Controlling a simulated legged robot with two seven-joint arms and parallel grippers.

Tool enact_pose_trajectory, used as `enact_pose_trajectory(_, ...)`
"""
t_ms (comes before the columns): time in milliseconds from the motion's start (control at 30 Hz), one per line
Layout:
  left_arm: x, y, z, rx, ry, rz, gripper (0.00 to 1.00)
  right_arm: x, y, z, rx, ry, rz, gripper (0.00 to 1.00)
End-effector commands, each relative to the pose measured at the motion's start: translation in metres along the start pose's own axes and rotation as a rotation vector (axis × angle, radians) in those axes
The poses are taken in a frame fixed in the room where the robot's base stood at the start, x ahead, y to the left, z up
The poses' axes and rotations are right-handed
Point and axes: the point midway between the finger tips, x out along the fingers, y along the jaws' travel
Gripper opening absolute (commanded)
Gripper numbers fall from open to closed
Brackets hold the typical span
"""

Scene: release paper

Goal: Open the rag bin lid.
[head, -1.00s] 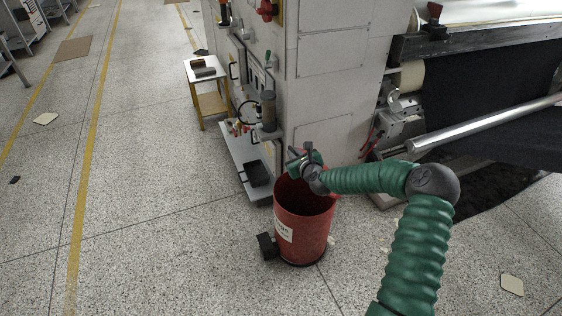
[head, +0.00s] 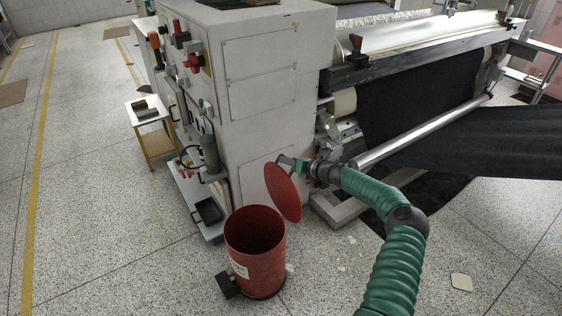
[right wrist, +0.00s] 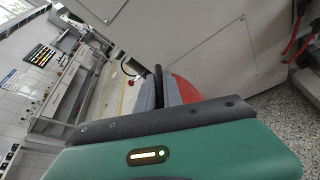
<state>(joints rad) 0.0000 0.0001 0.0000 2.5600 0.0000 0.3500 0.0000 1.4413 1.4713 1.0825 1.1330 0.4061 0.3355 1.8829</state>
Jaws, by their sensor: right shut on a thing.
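The rag bin (head: 255,252) is a red cylinder with a white label, standing upright on the floor in the head view. Its top is open and its inside shows. The lid (head: 283,192), a red disc, stands steeply tilted above the bin's right rear rim. I cannot tell whether it is joined to the bin. My right gripper (head: 289,163) is at the lid's upper edge, shut on it. In the right wrist view a red part of the lid (right wrist: 183,90) shows beside the dark fingers (right wrist: 158,88); the grip itself is partly hidden. My left gripper is out of view.
A grey machine cabinet (head: 262,100) stands close behind the lid. A roller with black fabric (head: 420,90) is at the right. A black pedal (head: 228,285) sticks out at the bin's foot. A small table (head: 148,115) stands left.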

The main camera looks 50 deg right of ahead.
Motion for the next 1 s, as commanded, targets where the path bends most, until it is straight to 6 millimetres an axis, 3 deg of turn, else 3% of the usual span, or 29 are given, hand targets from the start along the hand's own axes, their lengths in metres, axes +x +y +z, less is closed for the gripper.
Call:
enact_pose_trajectory(667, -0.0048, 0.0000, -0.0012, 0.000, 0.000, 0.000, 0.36, -0.0001, -0.0119, -0.0014, -0.001, 0.005, -0.004, 0.00)
enact_pose_trajectory(700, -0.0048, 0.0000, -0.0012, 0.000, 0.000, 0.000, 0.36, -0.0001, -0.0120, -0.0015, -0.001, 0.005, -0.004, 0.15)
enact_pose_trajectory(833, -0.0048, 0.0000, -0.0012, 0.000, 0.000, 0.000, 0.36, -0.0003, -0.0117, -0.0007, -0.001, 0.004, -0.003, 0.32)
enact_pose_trajectory(1000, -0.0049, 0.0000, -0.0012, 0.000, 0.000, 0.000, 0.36, -0.0008, -0.0109, 0.0003, -0.001, 0.003, -0.003, 0.33)
